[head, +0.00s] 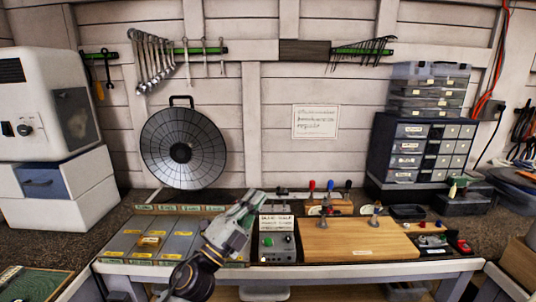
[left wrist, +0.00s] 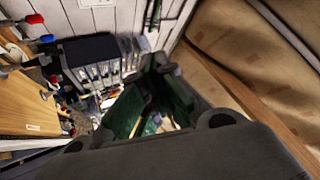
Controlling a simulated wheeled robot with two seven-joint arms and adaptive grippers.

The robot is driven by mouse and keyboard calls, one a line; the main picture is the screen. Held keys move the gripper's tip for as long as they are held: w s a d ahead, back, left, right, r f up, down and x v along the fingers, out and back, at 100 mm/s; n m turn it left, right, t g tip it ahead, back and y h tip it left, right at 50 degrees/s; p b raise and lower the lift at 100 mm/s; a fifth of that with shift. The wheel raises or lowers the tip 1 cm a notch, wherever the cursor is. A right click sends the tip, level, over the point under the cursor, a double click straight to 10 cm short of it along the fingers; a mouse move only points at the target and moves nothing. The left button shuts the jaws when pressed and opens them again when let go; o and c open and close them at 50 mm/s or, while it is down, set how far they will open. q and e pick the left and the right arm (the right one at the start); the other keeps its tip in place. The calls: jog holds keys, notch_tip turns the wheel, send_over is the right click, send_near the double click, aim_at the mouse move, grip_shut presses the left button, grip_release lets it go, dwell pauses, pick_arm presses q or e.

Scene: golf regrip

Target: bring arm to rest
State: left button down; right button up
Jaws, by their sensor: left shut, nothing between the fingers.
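My left arm comes up from the lower part of the head view. Its gripper (head: 252,200) is above the workbench, between the metal-topped panel and the grey control box. The gripper is shut and holds nothing. In the left wrist view its dark fingers with green inner faces (left wrist: 160,65) come together at the tips. My right gripper is not in view.
The workbench carries a grey control box (head: 277,245), a wooden board (head: 350,243) and a panel with metal plates (head: 125,243). A drawer cabinet (head: 405,158) stands at the right back. A white machine (head: 45,105) stands at the left.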

pick_arm(q)
jog(key=w+a+f+n+t+y, duration=0.25)
jog(key=a+f+n+y, duration=0.25)
jog(key=a+n+y, duration=0.3)
jog(key=s+a+f+n+g+y, duration=0.35)
jog(key=a+f+n+y, duration=0.2)
jog(key=f, duration=0.45)
jog(key=s+a+f+n+g+y, duration=0.35)
jog(key=a+f+n, duration=0.2)
jog(key=f, duration=0.35)
jog(key=s+f+n+g+h, duration=0.1)
jog(key=s+f+g, duration=0.5)
jog(key=s, duration=0.4)
jog(key=s+f+n+g+h, duration=0.1)
jog(key=s+f+g, duration=0.4)
jog(key=s+f, duration=0.6)
jog(key=f, duration=1.4)
jog(key=s+f, duration=0.2)
jog(key=f, duration=1.4)
jog(key=s+a+f+g, duration=0.1)
jog(key=s+a+f, duration=0.1)
jog(key=s+f, duration=0.8)
jog(key=s+a+f+g, duration=0.1)
jog(key=s+f, duration=0.9)
jog(key=s, duration=0.2)
jog(key=shift+a, duration=0.4)
